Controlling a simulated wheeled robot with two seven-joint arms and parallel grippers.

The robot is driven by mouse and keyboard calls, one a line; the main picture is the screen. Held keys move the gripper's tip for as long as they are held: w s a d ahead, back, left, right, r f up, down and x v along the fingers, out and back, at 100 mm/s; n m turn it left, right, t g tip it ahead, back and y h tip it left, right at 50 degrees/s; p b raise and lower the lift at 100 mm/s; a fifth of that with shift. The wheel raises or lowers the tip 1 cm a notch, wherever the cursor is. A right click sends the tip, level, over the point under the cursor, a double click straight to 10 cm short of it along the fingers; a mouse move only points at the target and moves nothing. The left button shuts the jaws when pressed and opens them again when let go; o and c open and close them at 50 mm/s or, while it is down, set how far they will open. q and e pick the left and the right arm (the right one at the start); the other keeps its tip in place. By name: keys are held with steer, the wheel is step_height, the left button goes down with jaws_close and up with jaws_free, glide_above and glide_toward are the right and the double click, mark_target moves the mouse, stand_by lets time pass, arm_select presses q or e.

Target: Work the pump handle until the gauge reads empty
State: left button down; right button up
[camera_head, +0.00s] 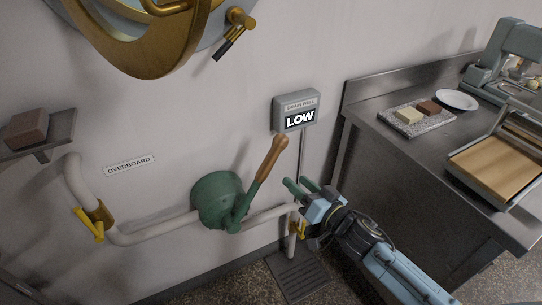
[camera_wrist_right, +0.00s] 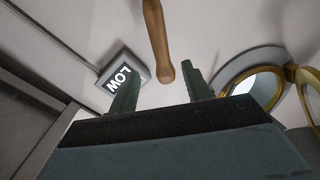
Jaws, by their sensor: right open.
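The pump (camera_head: 218,199) is a green round body on the wall with pipes to both sides. Its handle (camera_head: 264,172) has a green lever and a wooden grip, and leans up to the right. The gauge (camera_head: 297,109) is a grey wall box labelled drain well, and reads LOW. My right gripper (camera_head: 296,184) is open and empty, right of the handle and apart from it. In the right wrist view the wooden grip (camera_wrist_right: 158,45) shows beyond the two green fingers (camera_wrist_right: 160,88), and the gauge (camera_wrist_right: 122,75) shows at left. My left gripper is not in view.
Yellow valve levers sit on the left pipe (camera_head: 91,226) and the right pipe (camera_head: 300,229). A steel counter (camera_head: 440,155) stands at right with a tray and plate. A shelf (camera_head: 58,133) holds a brown block at left. A brass porthole (camera_head: 150,62) is above.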

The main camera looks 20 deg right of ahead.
mark_target(271, 158)
steer(key=b+x, duration=0.1)
steer(key=x, duration=1.1)
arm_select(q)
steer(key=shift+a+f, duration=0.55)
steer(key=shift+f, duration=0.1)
arm_select(e)
steer(key=shift+a, duration=0.1)
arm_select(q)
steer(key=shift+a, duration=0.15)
arm_select(e)
steer(key=c, duration=0.5)
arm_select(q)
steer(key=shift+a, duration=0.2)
arm_select(e)
jaws_close()
